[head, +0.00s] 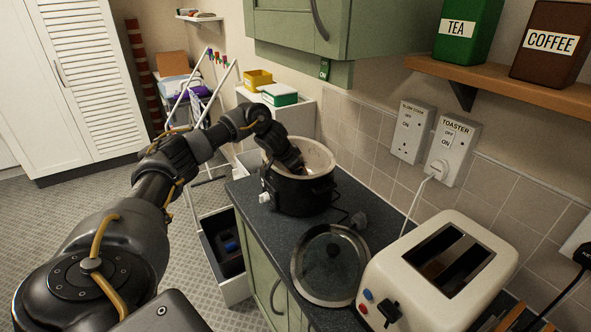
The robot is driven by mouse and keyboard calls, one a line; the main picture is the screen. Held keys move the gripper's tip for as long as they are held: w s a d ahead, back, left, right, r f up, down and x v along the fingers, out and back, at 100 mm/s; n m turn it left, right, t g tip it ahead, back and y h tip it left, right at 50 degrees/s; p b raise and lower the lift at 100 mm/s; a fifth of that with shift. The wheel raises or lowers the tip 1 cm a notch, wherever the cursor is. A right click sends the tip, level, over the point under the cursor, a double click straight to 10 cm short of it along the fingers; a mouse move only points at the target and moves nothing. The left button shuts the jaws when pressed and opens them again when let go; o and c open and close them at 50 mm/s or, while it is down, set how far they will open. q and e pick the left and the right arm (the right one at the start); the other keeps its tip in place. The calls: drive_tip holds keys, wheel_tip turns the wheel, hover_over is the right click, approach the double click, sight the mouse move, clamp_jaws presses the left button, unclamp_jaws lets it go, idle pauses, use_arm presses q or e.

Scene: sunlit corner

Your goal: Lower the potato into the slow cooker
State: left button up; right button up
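The slow cooker (308,194) stands on the dark counter, black outside with a pale inner pot and no lid on it. My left arm reaches in from the left, and my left gripper (294,164) points down into the open pot. The pot's rim and the gripper's own body hide the fingertips, so I cannot tell whether they are open or shut. No potato shows; anything between the fingers or at the bottom of the pot is hidden. My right gripper is out of view.
A cream toaster (440,275) stands at the right. An open drawer (226,255) juts out left of the counter. A shelf (500,82) overhangs at upper right.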

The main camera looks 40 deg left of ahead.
use_arm(q)
drive_tip(key=shift+f, duration=0.4)
drive_tip(key=o, duration=1)
drive_tip(key=shift+c, duration=0.2)
drive_tip(key=shift+r, duration=0.15)
